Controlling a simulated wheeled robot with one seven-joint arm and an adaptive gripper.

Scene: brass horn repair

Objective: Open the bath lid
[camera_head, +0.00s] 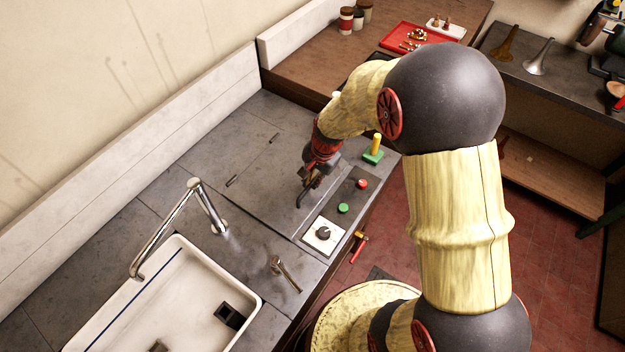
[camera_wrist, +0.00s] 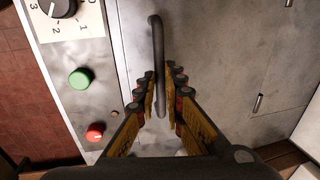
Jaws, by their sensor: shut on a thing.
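The bath lid (camera_head: 262,185) is a flat grey metal panel set level in the grey counter, and it looks closed. It also fills the right half of the wrist view (camera_wrist: 215,60). Its handle (camera_head: 301,196) is a dark bent bar near the lid's front edge, beside the control panel. In the wrist view the handle (camera_wrist: 157,50) runs between the fingers. My gripper (camera_head: 311,180) is over the lid's front edge, and its fingers (camera_wrist: 163,88) are closed around the handle, one on each side. In the head view my wrist partly hides the handle.
A control strip beside the lid bears a dial (camera_head: 323,233), a green button (camera_head: 343,208) and a red button (camera_head: 362,184). A tap (camera_head: 207,205) and white sink (camera_head: 185,300) lie nearer. A green block with a yellow post (camera_head: 374,150) stands beyond the strip.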

